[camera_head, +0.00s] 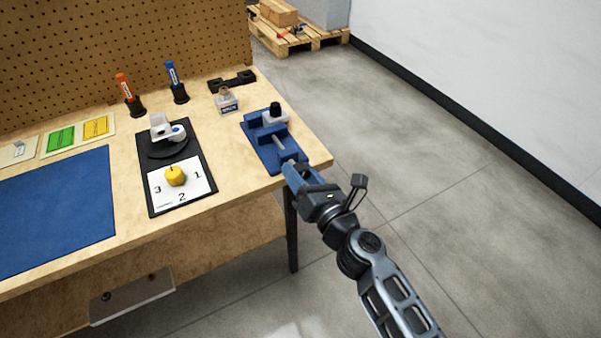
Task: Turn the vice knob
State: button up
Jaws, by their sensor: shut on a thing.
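The blue vice (262,150) stands at the right end of the wooden workbench. A grey screw bar (279,143) shows in its middle, and a white block with a black cap (275,113) sits at its far end. My gripper (291,168) is at the near end of the vice, at the bench's front right edge, shut on the vice knob. The knob is mostly hidden by the gripper. My arm reaches in from the lower right.
Left of the vice is a black board (204,159) with a white device and a yellow knob (175,175). A small clear bottle (227,102), a black holder (232,82) and two upright markers stand behind. A blue mat (60,210) lies left. Floor to the right is clear.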

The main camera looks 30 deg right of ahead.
jog(key=shift+a, duration=0.1)
jog(key=o, duration=1)
jog(key=shift+o, duration=0.2)
jog(key=s+b, duration=0.1)
jog(key=s, duration=0.7)
jog(key=shift+d, duration=0.2)
jog(key=shift+w, duration=0.1)
